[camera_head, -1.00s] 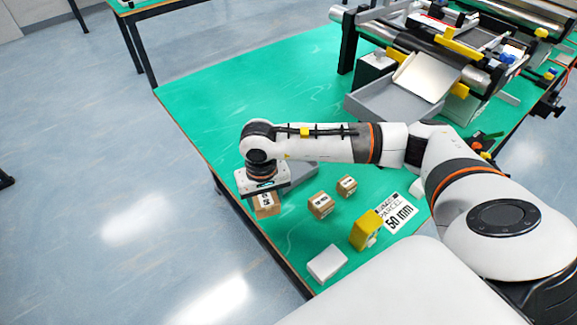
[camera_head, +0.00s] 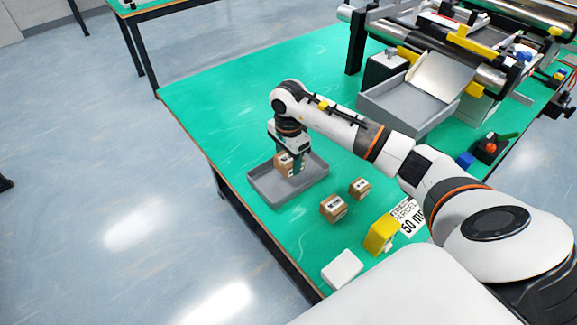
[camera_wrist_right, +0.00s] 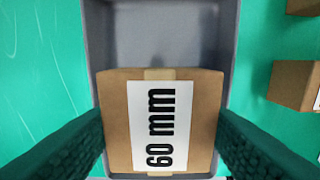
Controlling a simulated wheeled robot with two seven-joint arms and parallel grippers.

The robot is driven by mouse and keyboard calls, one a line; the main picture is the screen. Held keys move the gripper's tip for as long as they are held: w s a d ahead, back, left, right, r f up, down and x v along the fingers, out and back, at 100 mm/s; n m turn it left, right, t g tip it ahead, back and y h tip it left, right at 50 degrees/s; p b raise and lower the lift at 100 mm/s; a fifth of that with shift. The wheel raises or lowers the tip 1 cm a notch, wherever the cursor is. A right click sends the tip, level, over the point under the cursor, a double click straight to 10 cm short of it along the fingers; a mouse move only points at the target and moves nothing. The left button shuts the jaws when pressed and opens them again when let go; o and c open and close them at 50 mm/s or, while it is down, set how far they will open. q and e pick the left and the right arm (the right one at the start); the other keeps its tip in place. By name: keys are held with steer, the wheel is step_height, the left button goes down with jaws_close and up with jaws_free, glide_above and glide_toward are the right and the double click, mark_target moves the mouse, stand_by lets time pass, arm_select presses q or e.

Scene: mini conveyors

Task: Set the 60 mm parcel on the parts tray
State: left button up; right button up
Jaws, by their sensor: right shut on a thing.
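The 60 mm parcel (camera_wrist_right: 115,112) is a brown cardboard box with a white "60 mm" label, seen large in the right wrist view. It also shows in the head view (camera_head: 283,164). My right gripper (camera_wrist_right: 160,140) is shut on it, with one dark finger on each side; in the head view the gripper (camera_head: 291,160) points down. The grey parts tray (camera_head: 262,196) lies under the parcel, and its wall shows in the wrist view (camera_wrist_right: 97,35). I cannot tell whether the parcel touches the tray floor. My left gripper is not in view.
Two smaller brown parcels (camera_head: 333,208) (camera_head: 359,188) stand right of the tray. A larger grey bin (camera_head: 405,110) and conveyors stand at the back. The green table's left area is clear.

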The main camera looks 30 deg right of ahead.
mark_target(288, 166)
step_height(288, 166, down, 3)
steer(key=shift+f+p, duration=0.15)
steer(key=shift+p, duration=0.15)
steer(key=shift+f, duration=0.25)
steer(key=o, duration=1)
steer(key=shift+r, duration=0.15)
steer(key=shift+r, duration=0.25)
step_height(288, 166, up, 12)
steer(key=shift+f+b, duration=0.2)
steer(key=shift+b, duration=0.55)
